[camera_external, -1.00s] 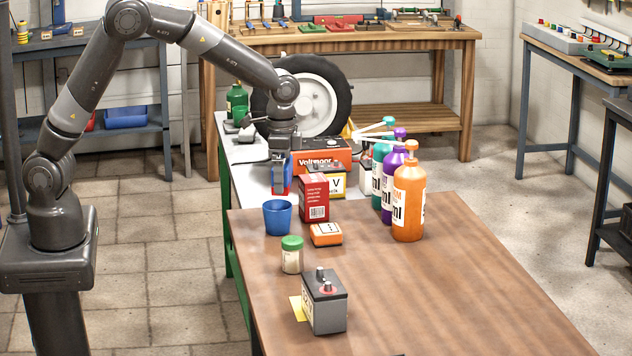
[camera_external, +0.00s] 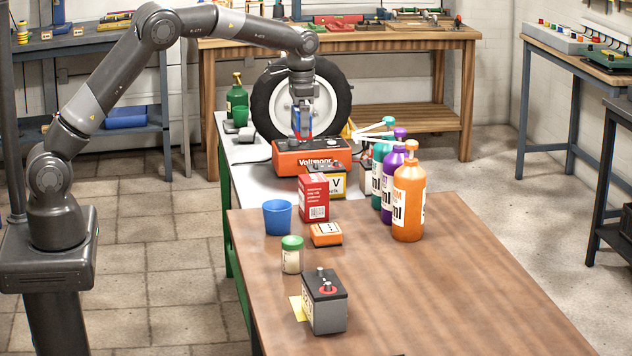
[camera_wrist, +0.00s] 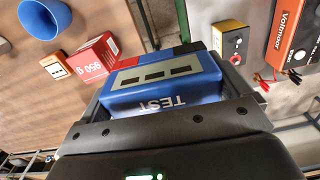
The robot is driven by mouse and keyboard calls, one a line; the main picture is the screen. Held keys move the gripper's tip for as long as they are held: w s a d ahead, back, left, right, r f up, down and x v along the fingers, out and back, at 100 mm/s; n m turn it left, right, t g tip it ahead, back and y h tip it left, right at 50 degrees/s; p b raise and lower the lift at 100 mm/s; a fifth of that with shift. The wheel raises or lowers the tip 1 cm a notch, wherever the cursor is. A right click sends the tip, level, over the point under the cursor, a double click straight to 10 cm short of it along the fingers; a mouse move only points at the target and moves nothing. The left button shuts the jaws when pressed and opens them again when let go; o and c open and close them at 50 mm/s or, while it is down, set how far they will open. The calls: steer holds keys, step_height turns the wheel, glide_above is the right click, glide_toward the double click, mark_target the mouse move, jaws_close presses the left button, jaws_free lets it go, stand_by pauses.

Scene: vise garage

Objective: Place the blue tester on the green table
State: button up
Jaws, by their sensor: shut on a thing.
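The blue tester (camera_external: 296,121) is held in my gripper (camera_external: 303,132), which is shut on it. In the wrist view the tester (camera_wrist: 165,93) shows its "TEST" label and dark windows between the two fingers of my gripper (camera_wrist: 168,84). It hangs in the air in front of the tyre, above and behind the orange Voltmoor box. A table with green legs (camera_external: 228,205) and a pale grey top (camera_external: 252,182) stands below; its near end meets the brown tabletop.
A red box (camera_external: 314,198), blue cup (camera_external: 277,217) and several bottles stand nearer.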

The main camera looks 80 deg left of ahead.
steer(key=a+n, duration=0.2)
steer(key=a, duration=1.5)
steer(key=n, duration=0.3)
glide_above(256, 179)
step_height(256, 179, down, 17)
steer(key=shift+s+d+f, duration=0.1)
steer(key=shift+f, duration=3.5)
steer(key=shift+f, duration=0.5)
steer(key=o, duration=0.8)
